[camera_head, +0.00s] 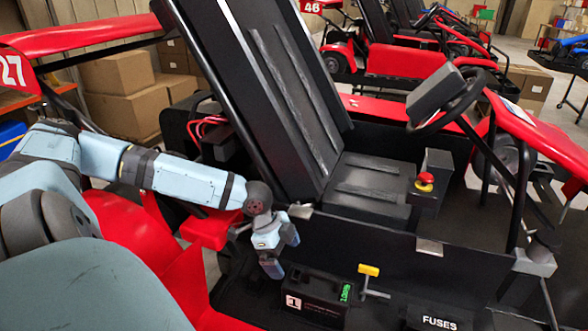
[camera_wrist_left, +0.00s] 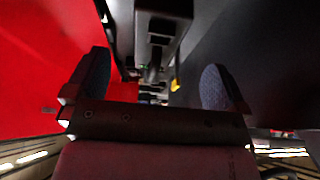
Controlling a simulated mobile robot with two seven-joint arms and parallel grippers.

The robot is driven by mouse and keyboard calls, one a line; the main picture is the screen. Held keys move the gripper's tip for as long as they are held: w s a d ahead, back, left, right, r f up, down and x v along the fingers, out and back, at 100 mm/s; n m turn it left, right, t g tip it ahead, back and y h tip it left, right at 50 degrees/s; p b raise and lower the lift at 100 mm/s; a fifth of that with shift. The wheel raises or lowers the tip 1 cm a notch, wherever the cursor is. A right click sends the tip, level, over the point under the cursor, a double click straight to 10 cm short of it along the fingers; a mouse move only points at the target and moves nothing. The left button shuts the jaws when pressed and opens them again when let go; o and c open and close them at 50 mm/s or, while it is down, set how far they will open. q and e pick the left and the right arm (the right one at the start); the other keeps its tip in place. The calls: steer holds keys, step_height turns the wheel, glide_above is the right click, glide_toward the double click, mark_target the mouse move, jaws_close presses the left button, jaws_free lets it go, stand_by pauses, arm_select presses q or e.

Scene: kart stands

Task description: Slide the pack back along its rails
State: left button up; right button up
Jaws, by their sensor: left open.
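The pack (camera_head: 318,300) is a black box with a white label reading 1 and a small green display. It sits low in the side bay of the near kart, at the bottom middle of the head view. My left gripper (camera_head: 281,253) is above and just left of the pack, apart from it as far as I can see. In the left wrist view my left gripper (camera_wrist_left: 156,88) has its two fingers spread, with nothing held between them. A dark part shows beyond the fingers, too dim to name surely. The rails cannot be made out. My right gripper is not in view.
A yellow-handled lever (camera_head: 369,270) stands right of the pack, near a black box marked FUSES (camera_head: 438,320). The black seat (camera_head: 270,90), a red stop button (camera_head: 425,179) and the steering wheel (camera_head: 447,100) rise behind. Red bodywork (camera_head: 190,285) lies left of the bay.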

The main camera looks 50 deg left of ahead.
mark_target(313, 284)
arm_select(q)
steer(key=x, duration=0.9)
steer(key=shift+f+p, duration=0.15)
steer(key=shift+p, duration=0.15)
steer(key=c, duration=1.8)
steer(key=shift+w+d+p, duration=0.2)
steer(key=shift+w+d, duration=0.15)
steer(key=shift+d, duration=0.3)
steer(key=shift+w+d+p, duration=0.2)
steer(key=shift+w+d, duration=0.15)
steer(key=shift+d, duration=0.3)
steer(key=shift+w+d+p, duration=0.2)
steer(key=shift+w+d, duration=0.15)
steer(key=shift+d, duration=0.3)
steer(key=o, duration=1.8)
